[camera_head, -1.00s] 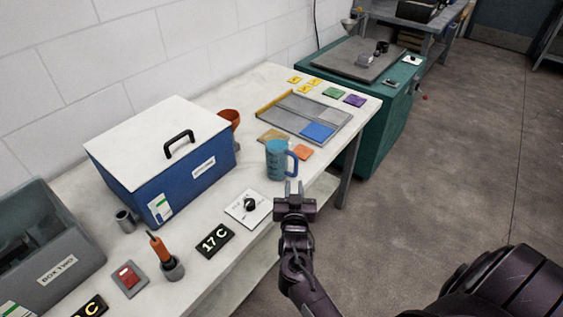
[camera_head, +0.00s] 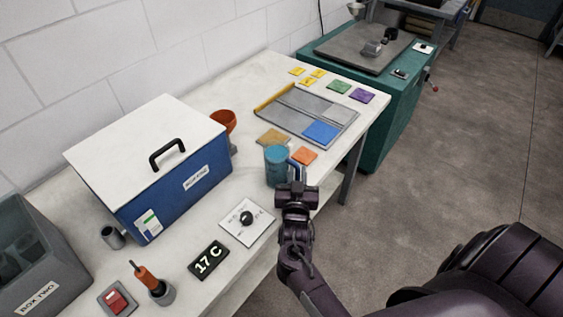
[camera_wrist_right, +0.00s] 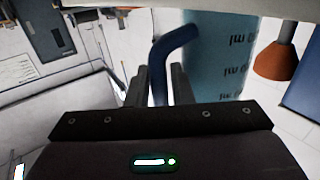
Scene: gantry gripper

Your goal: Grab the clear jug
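The clear jug (camera_head: 277,168) is a blue-tinted see-through jug with a blue handle. It stands upright near the front edge of the white table. My right gripper (camera_head: 297,187) is at its handle side, partly covering the handle in the head view. In the right wrist view, the jug (camera_wrist_right: 222,62) shows printed "ml" marks, and its handle (camera_wrist_right: 172,44) comes down between the two fingers of my right gripper (camera_wrist_right: 160,85). The fingers stand apart with the handle between them; I see no clear grip on it. My left gripper is not in view.
A blue box with a white lid (camera_head: 160,165) stands left of the jug. A dial plate (camera_head: 247,222) and a "17 C" sign (camera_head: 208,260) lie in front.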

